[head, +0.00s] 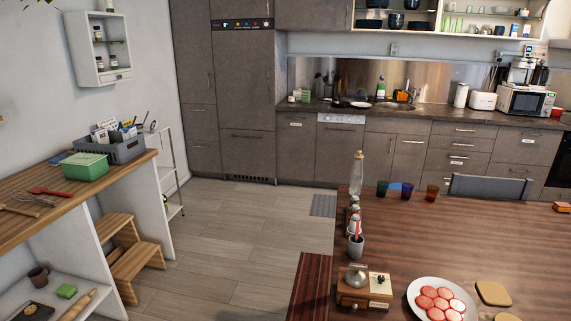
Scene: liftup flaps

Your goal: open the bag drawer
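Grey-brown kitchen drawer fronts line the far wall under the dark counter. A stack of wide drawers (458,152) with bright handles or labels stands right of centre, and all its fronts look shut. Another front (297,138) further left, under the counter, carries a small pale label near its top. The label text is too small to read, so I cannot tell which one is the bag drawer. A white wall shelf (99,62) at the upper left has a small shut drawer at its bottom. Neither of my grippers shows in the head view.
A striped wooden table (410,228) fills the lower right, with a plate (443,303), a grinder and a bottle on it. A chair (490,187) stands behind it. At left are a workbench (30,226) and wooden steps (138,262). The floor (235,225) between is clear.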

